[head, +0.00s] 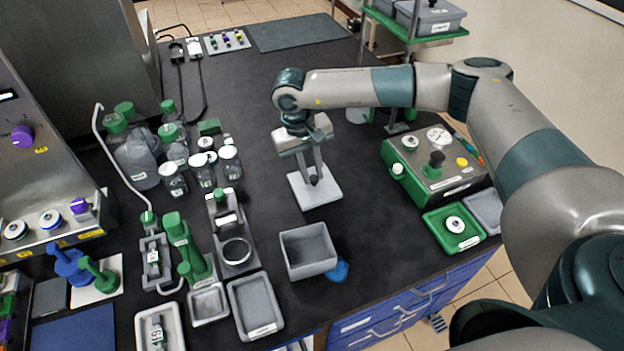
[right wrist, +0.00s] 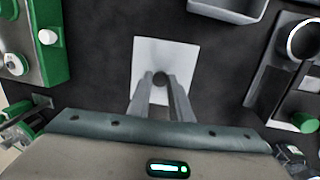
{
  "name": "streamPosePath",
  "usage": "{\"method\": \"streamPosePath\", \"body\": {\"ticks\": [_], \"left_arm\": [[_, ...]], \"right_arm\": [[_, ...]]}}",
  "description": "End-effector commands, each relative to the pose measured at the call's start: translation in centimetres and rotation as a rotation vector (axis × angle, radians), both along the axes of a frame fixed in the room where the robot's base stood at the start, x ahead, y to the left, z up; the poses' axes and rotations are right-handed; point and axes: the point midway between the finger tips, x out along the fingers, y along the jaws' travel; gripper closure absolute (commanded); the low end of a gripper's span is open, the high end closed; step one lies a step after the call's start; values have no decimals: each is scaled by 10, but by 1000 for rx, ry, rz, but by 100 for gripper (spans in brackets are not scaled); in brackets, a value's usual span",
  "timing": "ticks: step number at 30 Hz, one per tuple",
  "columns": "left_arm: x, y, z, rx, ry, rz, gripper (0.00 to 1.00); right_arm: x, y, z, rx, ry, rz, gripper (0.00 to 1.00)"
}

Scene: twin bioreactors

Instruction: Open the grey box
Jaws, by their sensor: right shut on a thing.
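The grey box (head: 308,252) stands near the front edge of the dark bench, and its top is open. Its inside looks empty. Part of its rim shows at the top of the right wrist view (right wrist: 228,12). A light grey square lid (head: 322,193) with a small dark knob is behind the box, apart from it. My right gripper (head: 314,178) points down and is shut on the lid's knob (right wrist: 160,79). The lid looks level; I cannot tell whether it touches the bench. My left gripper is not in view.
A green-edged device with a gauge (head: 435,160) and a green tray (head: 453,229) stand to the right. Bottles (head: 137,158) and a balance-like stand (head: 236,250) are on the left. A grey tray (head: 256,306) lies left of the box. The bench behind the lid is clear.

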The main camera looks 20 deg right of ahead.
Motion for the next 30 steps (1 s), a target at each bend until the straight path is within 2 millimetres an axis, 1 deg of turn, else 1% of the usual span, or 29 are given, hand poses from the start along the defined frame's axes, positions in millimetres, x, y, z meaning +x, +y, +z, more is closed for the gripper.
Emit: {"method": "streamPosePath", "body": {"ticks": [5,8,13,16,22,23,24,25,30], "left_arm": [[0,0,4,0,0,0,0],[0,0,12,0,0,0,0],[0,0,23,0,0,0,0],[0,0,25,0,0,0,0],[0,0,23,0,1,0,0],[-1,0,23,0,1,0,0],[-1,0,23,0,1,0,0],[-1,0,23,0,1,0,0],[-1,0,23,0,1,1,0]], "right_arm": [[0,0,-2,-1,2,0,100],[-1,0,-11,0,3,1,100],[-1,0,-31,-1,4,-2,100],[-1,-1,-38,0,1,0,100],[0,0,-40,0,0,0,100],[0,-1,-40,0,1,0,77],[0,-1,-40,0,1,0,67],[0,-1,-40,0,1,0,62],[0,0,-40,0,1,0,62]]}}
